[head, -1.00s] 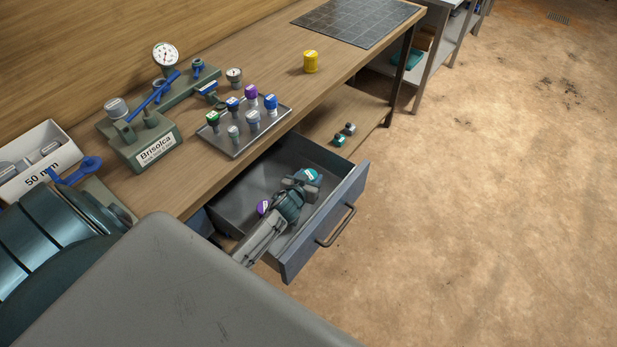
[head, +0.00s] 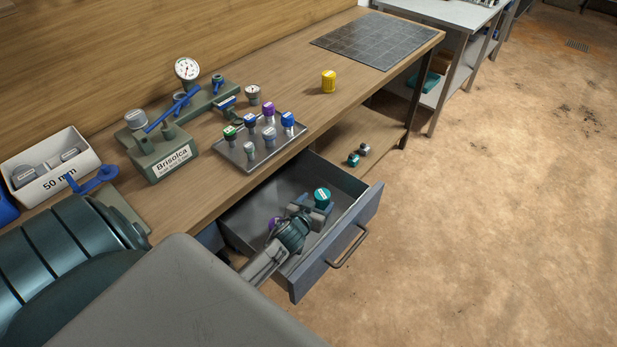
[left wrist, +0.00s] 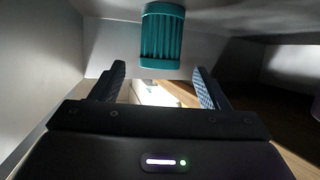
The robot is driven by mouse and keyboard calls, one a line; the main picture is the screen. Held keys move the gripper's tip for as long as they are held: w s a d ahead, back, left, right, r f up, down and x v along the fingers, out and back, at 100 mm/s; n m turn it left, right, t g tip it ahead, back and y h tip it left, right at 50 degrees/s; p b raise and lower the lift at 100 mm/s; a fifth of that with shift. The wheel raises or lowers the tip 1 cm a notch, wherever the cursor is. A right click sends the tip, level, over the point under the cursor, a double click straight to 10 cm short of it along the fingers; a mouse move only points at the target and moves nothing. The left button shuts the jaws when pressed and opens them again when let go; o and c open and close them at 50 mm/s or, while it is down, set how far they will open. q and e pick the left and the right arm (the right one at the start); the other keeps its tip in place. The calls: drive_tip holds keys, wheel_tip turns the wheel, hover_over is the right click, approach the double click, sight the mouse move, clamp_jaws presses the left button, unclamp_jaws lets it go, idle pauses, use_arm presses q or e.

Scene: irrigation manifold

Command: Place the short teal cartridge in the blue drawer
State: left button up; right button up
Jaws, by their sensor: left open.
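The teal cartridge (head: 322,196) stands inside the open blue drawer (head: 335,243), near its far front corner. It looks upright in the head view. In the left wrist view the ribbed teal cartridge (left wrist: 162,38) is beyond the fingertips and apart from them. My left gripper (head: 312,210) reaches into the drawer from the near side, open and empty, just short of the cartridge. Its two spread fingers (left wrist: 160,78) show in the left wrist view. My right gripper is not in view.
A purple-topped cartridge (head: 273,222) is in the drawer, partly hidden by my left arm. A tray (head: 240,157) of several cartridges, a yellow cartridge (head: 328,81) and the Brisolca manifold (head: 170,160) stand on the bench. Small teal and grey pieces (head: 354,160) lie on the lower shelf.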

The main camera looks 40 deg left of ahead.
use_arm(q)
drive_tip(key=v, duration=0.7)
drive_tip(key=shift+b, duration=0.45)
